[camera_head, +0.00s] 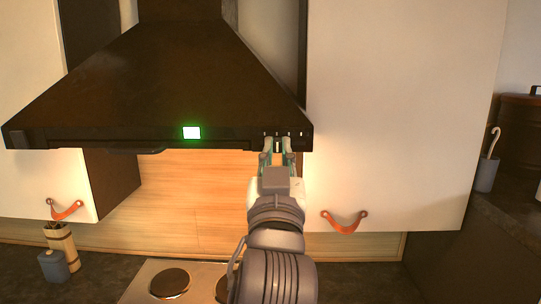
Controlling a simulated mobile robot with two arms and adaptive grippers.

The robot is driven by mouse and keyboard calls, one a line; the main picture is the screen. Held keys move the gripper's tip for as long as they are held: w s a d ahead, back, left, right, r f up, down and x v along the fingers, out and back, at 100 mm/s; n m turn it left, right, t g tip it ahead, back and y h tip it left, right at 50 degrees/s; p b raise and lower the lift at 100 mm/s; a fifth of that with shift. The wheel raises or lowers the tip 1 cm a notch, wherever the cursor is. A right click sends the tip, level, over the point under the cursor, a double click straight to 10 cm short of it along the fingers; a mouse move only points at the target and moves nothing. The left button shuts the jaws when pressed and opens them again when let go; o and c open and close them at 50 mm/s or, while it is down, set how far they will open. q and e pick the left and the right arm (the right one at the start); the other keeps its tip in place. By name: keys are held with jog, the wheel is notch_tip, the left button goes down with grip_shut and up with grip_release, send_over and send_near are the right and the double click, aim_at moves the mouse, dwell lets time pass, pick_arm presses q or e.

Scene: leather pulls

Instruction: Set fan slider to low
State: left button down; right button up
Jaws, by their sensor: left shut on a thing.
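The dark range hood (170,75) fills the upper left and middle of the head view. On the right end of its front edge is a row of small white marks (283,134), the scale of the fan slider. My left gripper (279,146) reaches up from below to the hood's lower edge, just under these marks. Its fingers are shut on the fan slider, whose knob is mostly hidden between the fingertips. I cannot tell exactly at which mark the knob stands. My right gripper is not in view.
White cabinets with leather pulls (344,222) flank the hood; the right cabinet door (400,110) is close beside my arm. A stove with round burners (170,283) lies below.

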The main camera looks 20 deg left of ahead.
pick_arm(q)
jog(key=shift+w+d, duration=0.15)
jog(key=shift+d, duration=0.15)
jog(key=c, duration=1.4)
grip_release()
jog(key=shift+a, duration=0.2)
jog(key=shift+o, duration=1.3)
jog(key=shift+a, duration=0.4)
jog(key=shift+d, duration=0.35)
